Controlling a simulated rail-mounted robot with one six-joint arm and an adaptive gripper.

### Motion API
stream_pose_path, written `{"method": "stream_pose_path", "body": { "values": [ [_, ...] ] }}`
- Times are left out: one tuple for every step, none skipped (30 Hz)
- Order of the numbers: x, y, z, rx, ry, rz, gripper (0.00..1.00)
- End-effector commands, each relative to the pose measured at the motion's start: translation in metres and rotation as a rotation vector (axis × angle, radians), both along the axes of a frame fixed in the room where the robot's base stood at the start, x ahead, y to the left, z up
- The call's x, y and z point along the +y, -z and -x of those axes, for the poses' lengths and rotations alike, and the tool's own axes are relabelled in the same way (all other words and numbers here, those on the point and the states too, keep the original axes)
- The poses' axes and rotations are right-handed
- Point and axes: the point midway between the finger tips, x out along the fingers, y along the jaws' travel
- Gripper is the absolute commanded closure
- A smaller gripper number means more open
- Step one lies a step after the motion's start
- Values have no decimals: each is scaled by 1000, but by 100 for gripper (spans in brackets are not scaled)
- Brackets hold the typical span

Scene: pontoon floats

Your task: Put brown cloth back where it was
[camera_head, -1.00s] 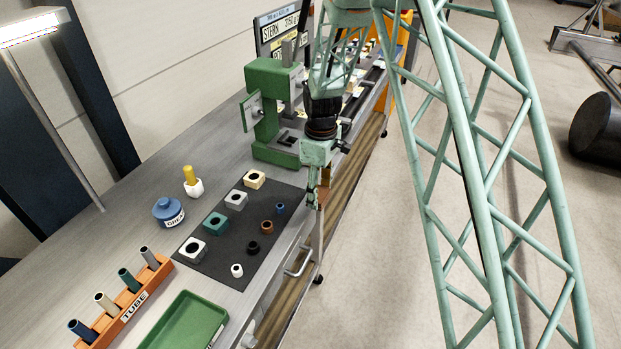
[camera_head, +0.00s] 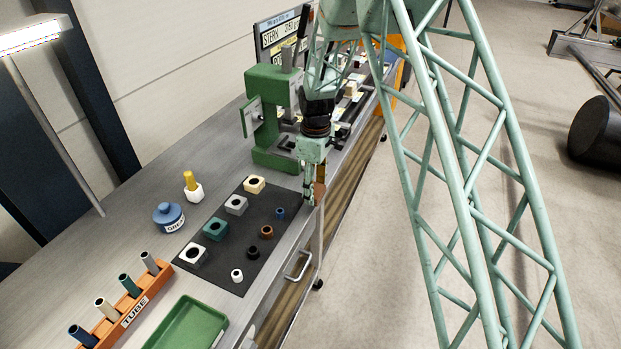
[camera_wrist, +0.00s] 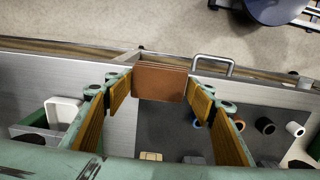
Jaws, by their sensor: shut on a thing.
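The brown cloth (camera_wrist: 160,83) is a flat reddish-brown piece at the front edge of the bench in the wrist view. In the head view it is a small brown patch (camera_head: 320,192) beside my gripper (camera_head: 312,196), at the front edge right of the dark mat. In the wrist view my gripper's fingers (camera_wrist: 160,92) stand on either side of the cloth and are shut on it. I cannot tell whether the cloth touches the bench edge or hangs clear of it.
The dark mat (camera_head: 223,260) with blocks and small rings lies left of my gripper. A green press (camera_head: 275,125) stands behind it. An orange tube rack (camera_head: 133,311) and green tray (camera_head: 183,328) are nearer. A drawer handle (camera_head: 298,265) sticks out in front.

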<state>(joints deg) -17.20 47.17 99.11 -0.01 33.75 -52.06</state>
Motion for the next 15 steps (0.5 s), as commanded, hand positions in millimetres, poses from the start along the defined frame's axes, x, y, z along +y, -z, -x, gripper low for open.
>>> {"method": "stream_pose_path", "body": {
  "values": [
    [2,0,-8,-1,0,-1,59],
    [3,1,-13,-1,0,-1,59],
    [4,2,-18,0,0,0,59],
    [4,2,-22,-1,0,0,59],
    [5,2,-27,-1,0,-1,59],
    [6,3,-32,-1,0,-1,59],
    [7,3,-37,-1,0,-1,59],
    [8,3,-41,-1,0,-1,59],
    [9,4,-46,-1,0,-1,59],
    [10,5,-50,-1,0,-1,59],
    [11,5,-54,-1,0,0,59],
    [12,5,-60,-1,0,-1,59],
    [13,6,-64,-1,0,-1,59],
    [14,6,-68,-1,0,-1,59],
    [15,7,-73,-1,0,-1,59]
  ]
}}
